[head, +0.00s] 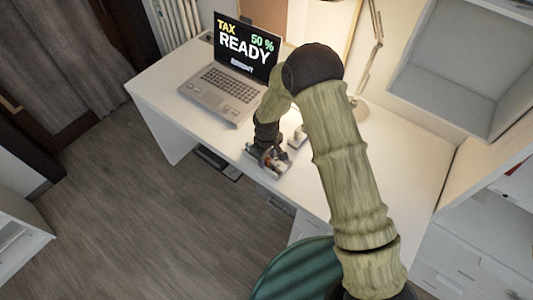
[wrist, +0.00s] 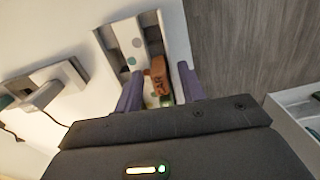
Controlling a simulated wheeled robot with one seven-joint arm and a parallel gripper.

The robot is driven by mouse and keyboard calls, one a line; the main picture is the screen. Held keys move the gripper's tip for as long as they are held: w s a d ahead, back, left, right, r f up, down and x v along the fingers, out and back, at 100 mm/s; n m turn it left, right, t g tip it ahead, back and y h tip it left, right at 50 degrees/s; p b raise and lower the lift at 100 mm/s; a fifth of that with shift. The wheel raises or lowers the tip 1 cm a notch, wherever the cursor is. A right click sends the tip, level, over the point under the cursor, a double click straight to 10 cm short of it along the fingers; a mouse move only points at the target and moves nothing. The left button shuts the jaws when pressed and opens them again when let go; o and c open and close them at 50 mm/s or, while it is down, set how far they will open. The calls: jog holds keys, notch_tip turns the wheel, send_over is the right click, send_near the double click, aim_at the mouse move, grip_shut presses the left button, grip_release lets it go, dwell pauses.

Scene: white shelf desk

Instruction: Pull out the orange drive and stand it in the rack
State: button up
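The orange drive (wrist: 160,74), a small orange-brown block with dark lettering, sits at the rack in the wrist view. The rack (wrist: 124,38) is a grey holder with dark slots and a white, dotted strip. My gripper (wrist: 161,82) has its two purple fingers on either side of the drive, with a visible gap to each finger. The drive's lower end is partly hidden by my gripper, so I cannot tell how deep it sits. In the head view my gripper (head: 267,160) is low over the rack at the desk's front edge.
A grey dock (wrist: 72,72) with a grey block and a cable lies beside the rack; it also shows in the head view (head: 297,138). An open laptop (head: 222,92) stands on the white desk (head: 170,92) to the left. A lamp (head: 374,45) stands behind. A green chair (head: 290,272) is in front.

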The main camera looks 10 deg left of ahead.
notch_tip(320, 180, up, 17)
jog(key=b, duration=0.1)
jog(key=shift+r+b, duration=0.2)
jog(key=shift+b, duration=0.15)
dwell(0.9)
jog(key=s+d+r+m+t+p, duration=0.1)
jog(key=s+d+r+m, duration=0.15)
jog(key=d, duration=0.65)
jog(key=s+d+r+m, duration=0.1)
jog(key=d+r+m, duration=0.3)
jog(key=d, duration=0.5)
jog(key=s+d+r+m+t+p, duration=0.1)
jog(key=s+d+m, duration=0.5)
jog(key=s+d, duration=0.3)
jog(key=shift+d+r+t, duration=0.3)
jog(key=shift+d+r, duration=0.1)
jog(key=shift+d, duration=0.5)
